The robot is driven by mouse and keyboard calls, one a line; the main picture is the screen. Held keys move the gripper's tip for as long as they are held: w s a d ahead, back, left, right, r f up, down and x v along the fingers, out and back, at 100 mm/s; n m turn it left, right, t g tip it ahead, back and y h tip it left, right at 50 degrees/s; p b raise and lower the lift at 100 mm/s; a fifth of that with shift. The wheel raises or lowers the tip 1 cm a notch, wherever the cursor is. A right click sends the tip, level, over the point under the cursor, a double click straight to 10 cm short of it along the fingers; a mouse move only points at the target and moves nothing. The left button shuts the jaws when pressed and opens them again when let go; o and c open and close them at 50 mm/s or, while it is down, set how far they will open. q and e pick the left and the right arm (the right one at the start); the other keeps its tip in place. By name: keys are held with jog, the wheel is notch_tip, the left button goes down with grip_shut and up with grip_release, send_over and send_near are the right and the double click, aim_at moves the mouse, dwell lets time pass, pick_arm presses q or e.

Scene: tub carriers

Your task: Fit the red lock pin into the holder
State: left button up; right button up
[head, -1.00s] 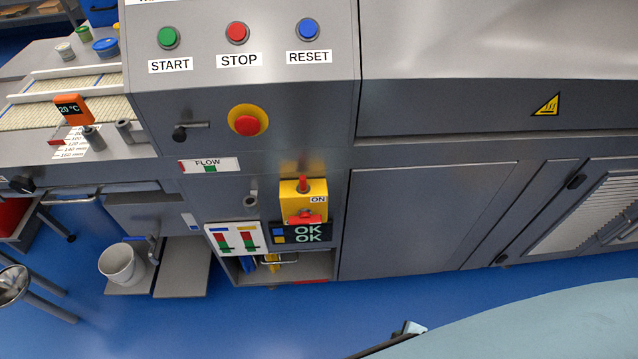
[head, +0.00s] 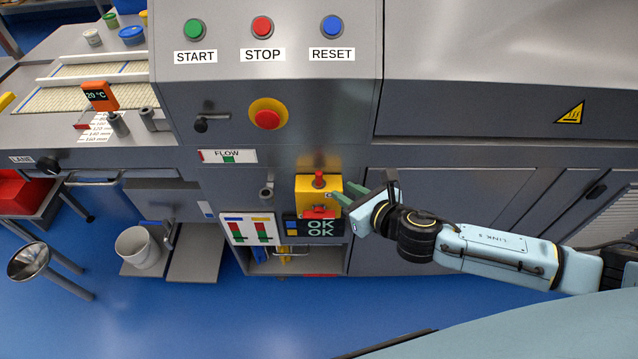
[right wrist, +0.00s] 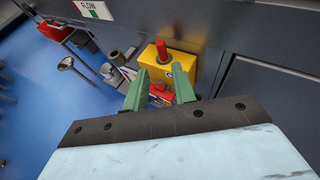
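A yellow switch box (head: 303,199) is on the grey machine front, beside an ON label that my gripper partly covers. A red upright pin (head: 319,179) stands at its top, and a red handle-like piece (head: 320,213) is at its lower front. Both show in the right wrist view, the pin (right wrist: 162,52) above the red piece (right wrist: 160,92). I cannot tell how the pin is seated or which part is the holder. My right gripper (head: 352,194) is just right of the box. Its green fingers are apart and empty, pointing toward the box in the right wrist view (right wrist: 161,75). My left gripper is out of view.
A display reading OK (head: 321,227) is below the box, with a gauge panel (head: 249,230) to its left. A short grey peg (head: 267,189) sticks out left of the box. A red emergency button (head: 267,118) is above. An open shelf (head: 290,266) is below.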

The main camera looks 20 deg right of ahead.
aim_at(321, 177)
jog(key=b+x, duration=0.1)
jog(key=x, duration=0.9)
jog(key=shift+w+f, duration=0.15)
jog(key=shift+f, duration=0.1)
grip_shut()
